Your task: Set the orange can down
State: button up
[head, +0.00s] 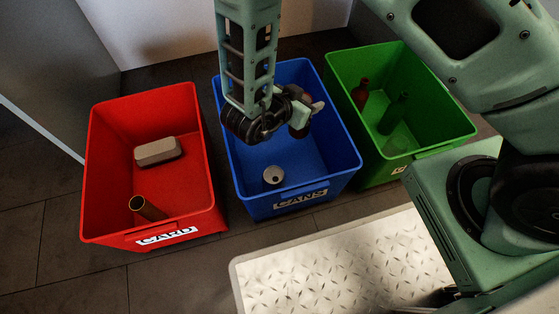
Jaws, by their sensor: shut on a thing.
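My gripper (309,113) is in the head view, over the blue bin (347,168) labelled CANS. It is shut on the orange can (305,98), of which only a small, dark reddish part shows at the jaws. The rest of the can is hidden by the gripper and wrist. A grey can (273,176) stands on the blue bin's floor, below and to the left of the gripper. The exact height of the gripper above the bin floor is hard to tell.
A red bin (205,190) labelled CARD stands left, holding a beige box (158,151) and a brown tube (147,208). A green bin (440,140) at right holds bottles (393,113). A patterned light plate (330,268) lies in front.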

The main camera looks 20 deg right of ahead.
notch_tip(320, 180, down, 14)
jog(key=b, duration=0.9)
jog(key=shift+r+b, duration=0.2)
jog(key=shift+b, duration=0.1)
